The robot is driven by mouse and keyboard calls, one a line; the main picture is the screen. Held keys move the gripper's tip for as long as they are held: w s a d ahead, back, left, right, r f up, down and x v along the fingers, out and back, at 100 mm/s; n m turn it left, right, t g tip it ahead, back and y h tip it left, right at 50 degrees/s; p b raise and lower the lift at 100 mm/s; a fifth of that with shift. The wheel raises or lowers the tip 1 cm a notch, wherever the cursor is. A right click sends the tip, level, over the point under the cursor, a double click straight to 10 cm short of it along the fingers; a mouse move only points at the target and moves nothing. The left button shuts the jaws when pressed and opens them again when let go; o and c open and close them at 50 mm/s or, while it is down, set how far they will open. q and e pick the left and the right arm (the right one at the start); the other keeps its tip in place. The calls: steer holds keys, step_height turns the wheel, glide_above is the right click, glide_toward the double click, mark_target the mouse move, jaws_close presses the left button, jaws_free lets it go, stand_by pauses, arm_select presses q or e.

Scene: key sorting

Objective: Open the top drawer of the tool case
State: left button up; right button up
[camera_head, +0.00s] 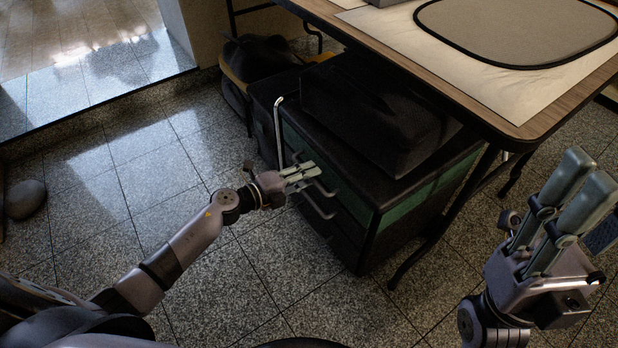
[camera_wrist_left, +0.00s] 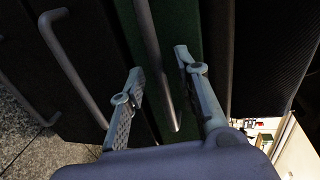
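The tool case (camera_head: 352,255) is a dark cabinet with a green top drawer (camera_head: 335,182), standing on the floor under the table. The top drawer looks shut. Its metal bar handle (camera_wrist_left: 153,55) runs between the two fingers of my left gripper (camera_wrist_left: 158,72) in the left wrist view. The fingers are apart, with a gap on each side of the bar. In the head view my left gripper (camera_head: 300,176) is at the case's front and partly covers the handle. My right gripper (camera_head: 592,168) is raised at the right, away from the case; its finger gap is unclear.
Lower drawer handles (camera_head: 319,206) stick out just below my left gripper; one shows in the left wrist view (camera_wrist_left: 72,70). A black bag (camera_head: 375,115) lies on the case. The table (camera_head: 545,125) overhangs it.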

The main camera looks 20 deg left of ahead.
arm_select(q)
steer(key=shift+w+d, duration=0.25)
steer(key=shift+w, duration=0.1)
jaws_close()
steer(key=shift+f, duration=0.1)
stand_by(0.7)
